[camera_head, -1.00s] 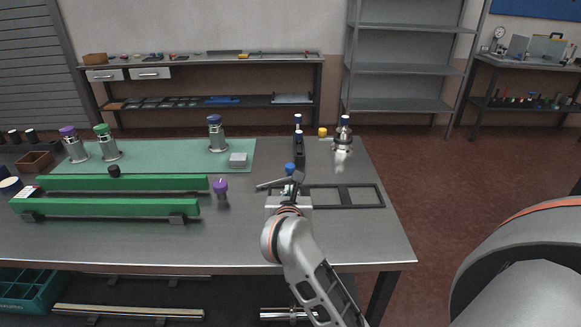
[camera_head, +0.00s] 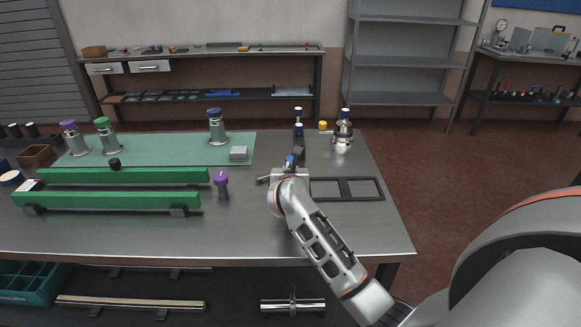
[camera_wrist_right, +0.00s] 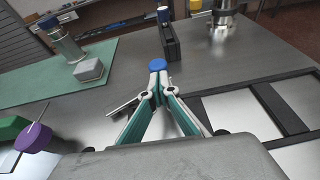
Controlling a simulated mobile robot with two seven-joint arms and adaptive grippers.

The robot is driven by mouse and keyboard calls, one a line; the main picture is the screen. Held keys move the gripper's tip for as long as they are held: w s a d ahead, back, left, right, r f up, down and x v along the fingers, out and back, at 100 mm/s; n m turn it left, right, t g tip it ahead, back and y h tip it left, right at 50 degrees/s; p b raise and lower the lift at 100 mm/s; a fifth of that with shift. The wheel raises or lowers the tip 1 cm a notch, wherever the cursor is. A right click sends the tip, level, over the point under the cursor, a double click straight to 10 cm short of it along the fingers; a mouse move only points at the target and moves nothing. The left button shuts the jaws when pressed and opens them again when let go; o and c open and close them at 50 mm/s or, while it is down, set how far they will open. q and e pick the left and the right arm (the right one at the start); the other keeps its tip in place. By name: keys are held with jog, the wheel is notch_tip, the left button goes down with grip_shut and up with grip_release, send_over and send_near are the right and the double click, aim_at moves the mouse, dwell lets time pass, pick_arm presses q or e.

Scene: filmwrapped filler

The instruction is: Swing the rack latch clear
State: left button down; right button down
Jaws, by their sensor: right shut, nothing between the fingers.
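My right gripper (camera_head: 290,168) is over the middle of the steel bench, and its fingers meet in the right wrist view (camera_wrist_right: 157,80), shut with nothing between them. A round blue knob (camera_wrist_right: 157,65) shows right at the fingertips; I cannot tell whether they touch. A grey metal lever (camera_wrist_right: 122,108) sticks out to the left of the fingers and also shows in the head view (camera_head: 264,180). It may be the rack latch; its pivot is hidden behind the gripper. A flat black frame (camera_head: 346,188) lies to the right. My left gripper is out of view.
A dark block with a blue-and-white capped piece (camera_wrist_right: 168,40) stands just beyond the gripper. A purple knob (camera_head: 220,178) and green rails (camera_head: 110,200) are to the left. A metal fitting (camera_head: 343,134) stands at the back right. The bench's front right is clear.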

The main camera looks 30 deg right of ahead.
jog(key=shift+w+d, duration=0.15)
jog(key=shift+w, duration=0.05)
jog(key=shift+w+d, duration=0.1)
jog(key=shift+w, duration=0.1)
dwell(0.3)
